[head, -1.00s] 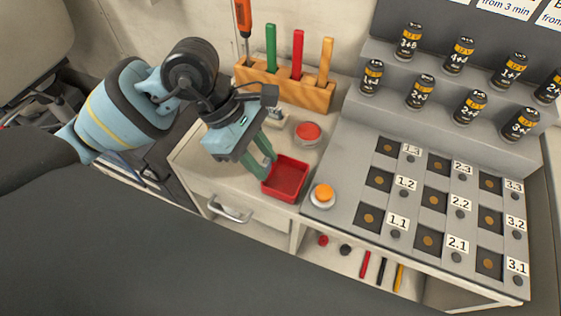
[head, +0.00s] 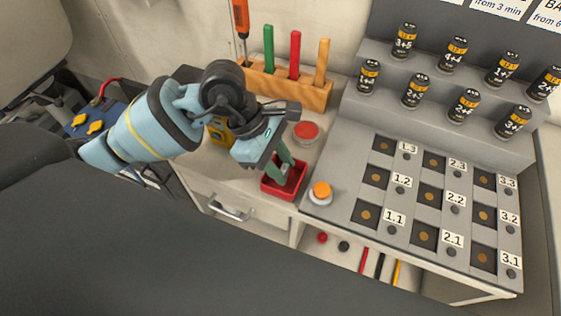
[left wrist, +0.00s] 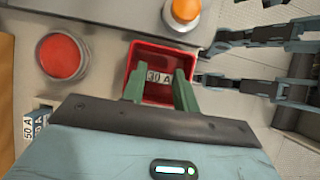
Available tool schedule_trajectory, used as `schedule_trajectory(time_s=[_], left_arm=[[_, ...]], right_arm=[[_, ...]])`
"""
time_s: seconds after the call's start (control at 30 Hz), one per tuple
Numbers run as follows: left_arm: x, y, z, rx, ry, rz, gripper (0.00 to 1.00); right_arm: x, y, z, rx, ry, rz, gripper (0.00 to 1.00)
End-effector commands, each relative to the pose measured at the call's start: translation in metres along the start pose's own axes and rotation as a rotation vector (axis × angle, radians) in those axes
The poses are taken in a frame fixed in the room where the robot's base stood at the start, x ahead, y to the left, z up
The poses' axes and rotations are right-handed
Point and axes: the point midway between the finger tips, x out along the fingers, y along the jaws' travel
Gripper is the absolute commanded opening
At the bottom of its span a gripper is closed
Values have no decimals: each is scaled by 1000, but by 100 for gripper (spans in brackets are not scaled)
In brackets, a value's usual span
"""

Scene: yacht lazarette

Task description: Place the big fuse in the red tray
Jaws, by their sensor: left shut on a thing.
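The red tray (head: 268,190) sits on the counter's front part; it also shows in the left wrist view (left wrist: 150,47). My left gripper (head: 281,175) points down with its fingertips over or within the tray. In the left wrist view, my left gripper (left wrist: 160,82) is shut on a fuse (left wrist: 159,77) with a white label reading 30 A. The fuse appears inside the tray's outline; I cannot tell whether it touches the bottom. Pieces with 50 A labels (left wrist: 29,126) show at the lower left of the wrist view, partly hidden.
A red button (head: 306,132) and an orange button (head: 320,192) flank the tray. A wooden rack (head: 290,88) with upright tools stands behind. A grey board (head: 400,240) with numbered sockets lies to the right, below shelves of batteries. A yellow object (head: 221,132) is partly hidden by my arm.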

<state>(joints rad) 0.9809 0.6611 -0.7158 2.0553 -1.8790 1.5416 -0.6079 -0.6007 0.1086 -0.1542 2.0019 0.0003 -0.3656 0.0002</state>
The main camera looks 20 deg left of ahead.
Motion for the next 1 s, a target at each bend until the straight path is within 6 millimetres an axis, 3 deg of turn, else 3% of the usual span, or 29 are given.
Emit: schedule_trajectory(time_s=[0.2, 0.23, 0.3, 0.67, 1.0], left_arm=[[4, 0, -2, -1, 0, -2, 9], [3, 0, -2, 0, 0, -1, 34], [3, 0, -2, 0, 0, -1, 39], [-4, 0, 1, 1, 0, 1, 39], [-64, 0, 0, 1, 1, 3, 39]], right_arm=[[2, 0, 4, 0, -6, -1, 0], [2, 0, 3, 0, -4, 0, 0], [2, 0, 2, -1, -3, 0, 0], [2, 1, -4, -3, 8, 1, 0], [2, 1, -3, -2, 5, 0, 0]])
